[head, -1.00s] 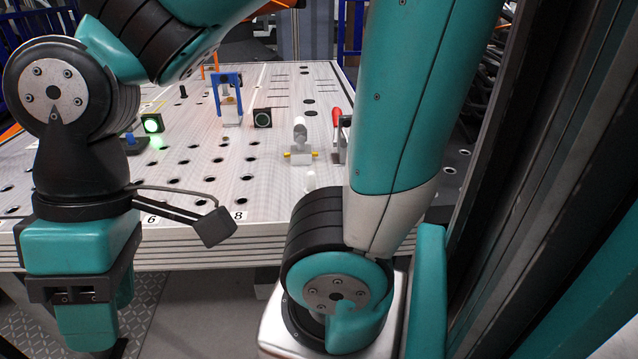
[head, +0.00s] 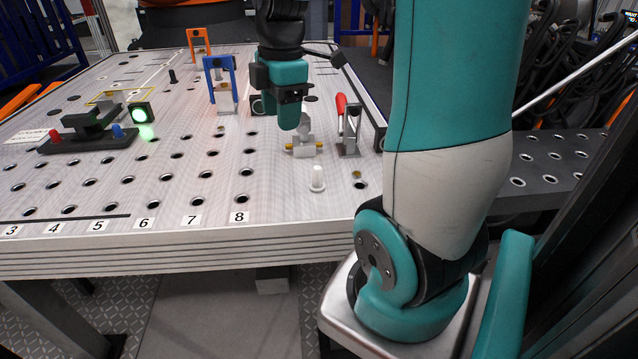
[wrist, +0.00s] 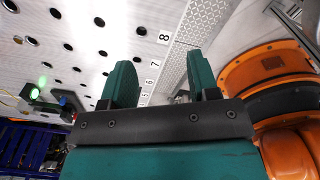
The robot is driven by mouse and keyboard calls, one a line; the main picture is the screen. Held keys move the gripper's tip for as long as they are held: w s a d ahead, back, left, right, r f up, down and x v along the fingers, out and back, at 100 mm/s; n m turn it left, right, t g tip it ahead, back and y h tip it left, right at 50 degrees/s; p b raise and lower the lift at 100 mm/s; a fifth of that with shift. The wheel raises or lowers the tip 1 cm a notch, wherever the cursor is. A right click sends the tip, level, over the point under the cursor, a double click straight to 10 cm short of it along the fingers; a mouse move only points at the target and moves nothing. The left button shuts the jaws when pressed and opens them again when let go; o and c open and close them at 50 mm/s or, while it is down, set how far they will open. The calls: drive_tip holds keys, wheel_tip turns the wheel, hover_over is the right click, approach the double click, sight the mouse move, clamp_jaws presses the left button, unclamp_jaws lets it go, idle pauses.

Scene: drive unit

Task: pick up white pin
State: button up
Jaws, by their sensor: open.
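The white pin (head: 317,178) stands upright on the perforated table (head: 60,236) near its front edge, right of the number 8 label. My gripper (head: 289,122) is above the table, behind and a little left of the pin, and apart from it. In the wrist view the two teal fingers of my gripper (wrist: 162,88) are spread with nothing between them. The pin cannot be made out in the wrist view.
A red-handled clamp (head: 347,128) and a white block with yellow ends (head: 303,148) stand behind the pin. A blue frame (head: 221,86), an orange frame (head: 198,44) and a black fixture (head: 88,138) stand farther left. The table's front middle is clear.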

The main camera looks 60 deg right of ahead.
drive_tip(key=n, duration=0.2)
hover_over(317, 167)
drive_tip(key=f, duration=0.1)
drive_tip(key=shift+g, duration=0.3)
drive_tip(key=f+p, duration=0.1)
drive_tip(key=f, duration=1)
drive_tip(key=shift+d+p, duration=0.2)
drive_tip(key=shift+p, duration=0.15)
drive_tip(key=shift+s+a+f+p, duration=0.15)
drive_tip(key=shift+f+p, duration=0.25)
drive_tip(key=shift+f, duration=1.05)
drive_tip(key=shift+w+a+f+p, duration=0.1)
drive_tip(key=shift+f+p, duration=0.3)
drive_tip(key=shift+f, duration=1)
clamp_jaws()
drive_tip(key=shift+r, duration=0.1)
